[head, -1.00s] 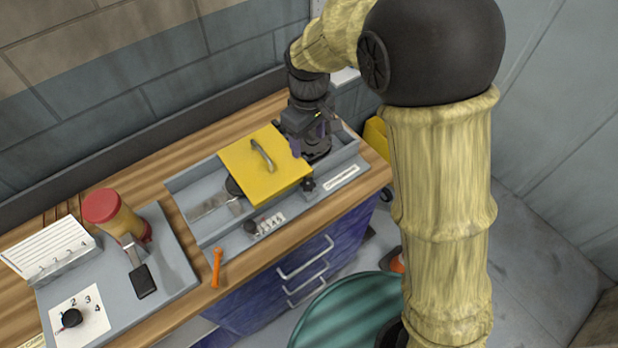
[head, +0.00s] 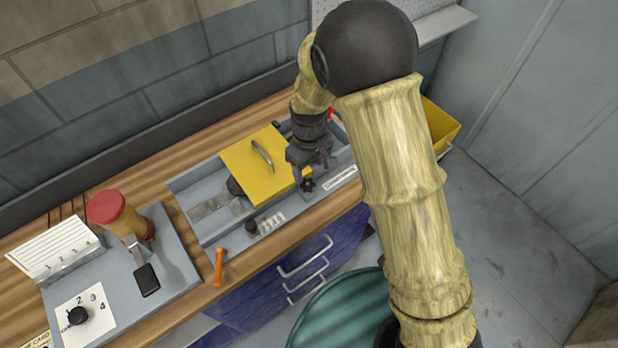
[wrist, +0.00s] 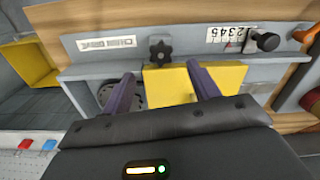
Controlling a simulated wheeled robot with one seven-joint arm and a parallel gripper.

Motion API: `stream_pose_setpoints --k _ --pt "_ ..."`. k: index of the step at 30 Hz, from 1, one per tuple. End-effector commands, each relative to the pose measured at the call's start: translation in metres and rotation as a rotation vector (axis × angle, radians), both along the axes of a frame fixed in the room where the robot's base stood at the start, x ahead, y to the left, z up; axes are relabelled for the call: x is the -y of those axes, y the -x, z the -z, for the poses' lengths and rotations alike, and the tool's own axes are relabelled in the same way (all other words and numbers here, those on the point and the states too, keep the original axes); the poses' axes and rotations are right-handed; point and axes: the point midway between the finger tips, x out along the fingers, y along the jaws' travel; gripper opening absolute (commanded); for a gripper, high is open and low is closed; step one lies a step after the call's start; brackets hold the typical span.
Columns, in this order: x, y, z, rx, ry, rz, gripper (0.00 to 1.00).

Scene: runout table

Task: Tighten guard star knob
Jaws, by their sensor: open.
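The guard star knob is a small black star-shaped knob (head: 307,184) on the front rail of the grey runout tray, at the right front of the yellow guard (head: 245,152). In the wrist view the star knob (wrist: 160,51) lies ahead of the fingers, apart from them. My gripper (head: 305,168) is just above and behind the knob, pointing down. In the wrist view its two purple fingers (wrist: 160,78) are spread with the edge of the yellow guard (wrist: 180,85) showing between and below them. Nothing is held.
A black knob (head: 251,226) by a numbered scale (wrist: 232,33) sits on the same rail. An orange-handled tool (head: 218,266) lies at the bench's front edge. A yellow bin (head: 440,125) is at right.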

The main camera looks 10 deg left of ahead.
Motion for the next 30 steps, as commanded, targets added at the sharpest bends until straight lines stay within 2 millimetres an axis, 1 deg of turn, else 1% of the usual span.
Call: stream_pose_setpoints --k 1,6,12,15,18,25,29,30 --pt "0.001 0.001 0.008 -0.004 0.003 0.002 0.6" --pt "0.001 0.001 0.034 -0.004 0.003 0.001 0.6" --pt "0.0 0.0 0.06 -0.002 0.001 0.001 0.6" --pt "0.0 0.001 0.068 -0.002 0.001 0.001 0.6" --pt "0.0 0.0 0.071 0.0 0.0 0.001 0.6" --pt "0.0 0.0 0.072 0.0 0.0 0.001 0.6" --pt "0.0 0.0 0.072 0.0 0.0 0.001 0.35" --pt "0.0 0.0 0.071 0.0 0.0 0.001 0.27"
